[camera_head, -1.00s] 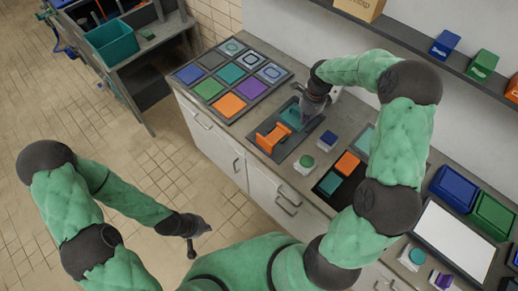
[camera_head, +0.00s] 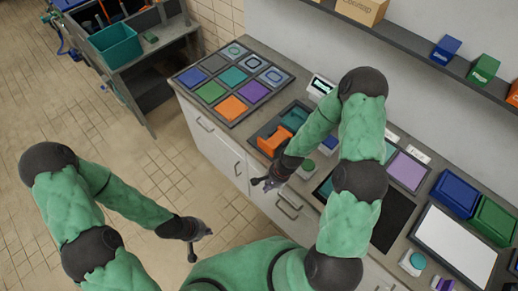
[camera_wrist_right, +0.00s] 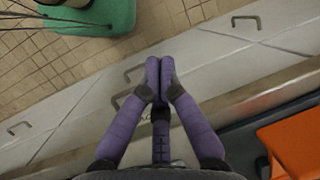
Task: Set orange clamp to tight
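The orange clamp (camera_head: 274,142) sits on a dark tray on the counter. My right forearm hides some of the tray. Its orange body also shows at the lower right of the right wrist view (camera_wrist_right: 298,148). My right gripper (camera_head: 262,185) is empty in front of the counter, apart from the clamp. My left gripper (camera_head: 199,246) is open and empty above the floor.
A board of coloured squares (camera_head: 232,82) lies left of the clamp. A small sign (camera_head: 321,86) stands behind. Blue and green boxes (camera_head: 455,192) and a white panel (camera_head: 452,245) are at the right. A shelf (camera_head: 400,43) runs along the wall.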

